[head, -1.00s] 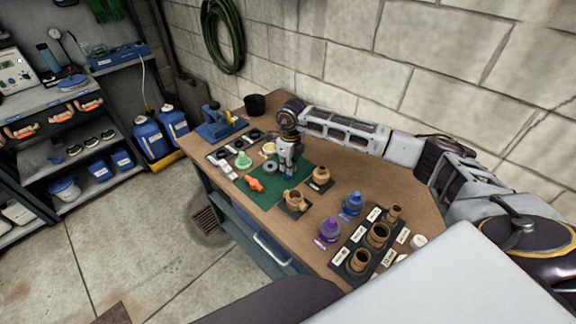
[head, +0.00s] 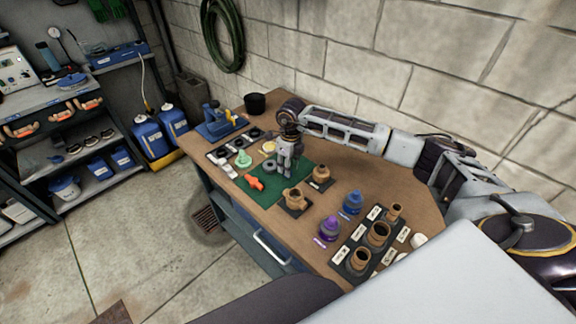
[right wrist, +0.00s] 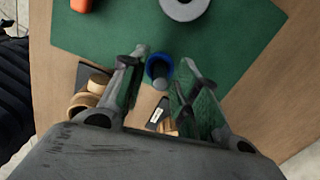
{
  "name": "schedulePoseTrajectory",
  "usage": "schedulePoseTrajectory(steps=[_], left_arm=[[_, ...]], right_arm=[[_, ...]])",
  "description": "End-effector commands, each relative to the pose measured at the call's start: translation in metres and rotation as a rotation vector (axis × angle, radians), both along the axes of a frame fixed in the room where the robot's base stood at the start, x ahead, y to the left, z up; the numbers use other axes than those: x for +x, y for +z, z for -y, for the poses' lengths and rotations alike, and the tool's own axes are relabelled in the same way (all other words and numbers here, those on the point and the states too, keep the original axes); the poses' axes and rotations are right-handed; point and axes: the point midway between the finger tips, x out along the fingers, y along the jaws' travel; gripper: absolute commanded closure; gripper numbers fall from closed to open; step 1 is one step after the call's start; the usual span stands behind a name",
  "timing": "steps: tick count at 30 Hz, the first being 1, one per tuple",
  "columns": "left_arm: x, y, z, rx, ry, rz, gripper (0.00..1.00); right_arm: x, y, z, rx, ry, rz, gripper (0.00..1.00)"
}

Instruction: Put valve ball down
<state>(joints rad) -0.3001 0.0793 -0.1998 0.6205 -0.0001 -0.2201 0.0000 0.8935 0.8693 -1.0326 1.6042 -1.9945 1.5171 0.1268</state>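The valve ball seems to be the small round blue piece with a grey middle (right wrist: 160,68) in the right wrist view. It sits between the spread fingers of my right gripper (right wrist: 162,58), with a gap at the sides. It appears to rest at the near edge of the green mat (right wrist: 115,30). In the head view my right gripper (head: 286,172) points down over the mat (head: 268,194), and its fingers hide the ball. My left gripper is not in view.
On the mat are an orange piece (head: 254,184) and a grey ring (head: 270,167). Brown pots (head: 294,200) (head: 321,177) stand close beside the gripper. Blue (head: 352,203) and purple (head: 329,229) bottles stand nearer me. The bench's (head: 400,178) right side has free room.

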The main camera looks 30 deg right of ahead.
Motion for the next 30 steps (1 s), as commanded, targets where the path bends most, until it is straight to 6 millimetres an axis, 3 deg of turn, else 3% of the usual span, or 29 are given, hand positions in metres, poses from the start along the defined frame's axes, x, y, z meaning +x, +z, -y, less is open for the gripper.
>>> schedulePoseTrajectory(steps=[5,11,30], left_arm=[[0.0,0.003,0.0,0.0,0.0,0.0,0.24],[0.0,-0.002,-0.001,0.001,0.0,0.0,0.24],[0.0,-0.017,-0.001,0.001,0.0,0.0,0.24]], right_arm=[[0.0,0.003,0.0,0.0,0.0,0.0,0.69],[0.0,0.021,0.001,0.0,0.0,0.004,0.69],[-0.004,0.109,0.003,0.001,0.0,0.003,0.69]])
